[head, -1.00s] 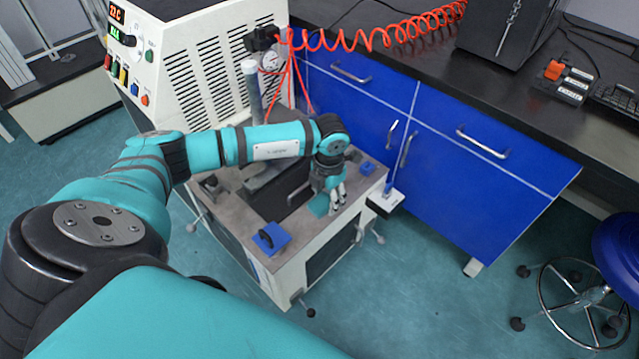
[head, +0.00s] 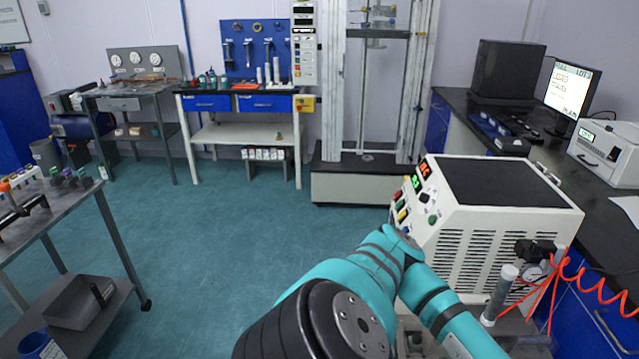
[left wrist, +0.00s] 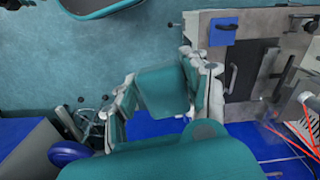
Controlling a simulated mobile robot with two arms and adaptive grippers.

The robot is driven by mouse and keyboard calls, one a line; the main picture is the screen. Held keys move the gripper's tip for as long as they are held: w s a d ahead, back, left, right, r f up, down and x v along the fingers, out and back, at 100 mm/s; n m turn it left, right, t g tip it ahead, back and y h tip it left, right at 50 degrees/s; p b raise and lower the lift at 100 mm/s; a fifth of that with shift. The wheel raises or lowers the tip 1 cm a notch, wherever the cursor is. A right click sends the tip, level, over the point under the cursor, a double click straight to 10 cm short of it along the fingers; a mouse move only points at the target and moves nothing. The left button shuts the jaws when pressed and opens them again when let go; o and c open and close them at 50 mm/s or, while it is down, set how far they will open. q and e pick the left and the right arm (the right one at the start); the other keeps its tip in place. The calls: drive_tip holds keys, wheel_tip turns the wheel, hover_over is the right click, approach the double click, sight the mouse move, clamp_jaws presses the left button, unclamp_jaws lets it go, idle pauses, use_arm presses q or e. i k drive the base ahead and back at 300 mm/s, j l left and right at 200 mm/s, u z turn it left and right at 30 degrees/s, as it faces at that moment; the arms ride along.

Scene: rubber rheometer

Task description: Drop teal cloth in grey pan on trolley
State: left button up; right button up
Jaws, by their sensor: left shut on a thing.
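In the left wrist view, my left gripper (left wrist: 158,72) is shut on the teal cloth (left wrist: 160,92). The cloth spans between the fingers, raised above the floor and clear of the machine's bench. This gripper is below the edge of the head view, where only its teal arm shows. A grey trolley (head: 62,212) stands at the left of the head view. A grey pan (head: 70,303) with a dark part at its right end sits on its lower shelf. My right gripper is not in view.
The cream rheometer (head: 490,215) stands close at right, beside my left arm, with a coiled red hose (head: 592,280). A blue pad (left wrist: 223,32) lies on its bench. The trolley top holds a vial rack; a blue bin (head: 38,345) is at lower left. Open floor (head: 225,240) lies between.

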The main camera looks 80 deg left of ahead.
sight(84, 306)
drive_tip(key=u, duration=2.15)
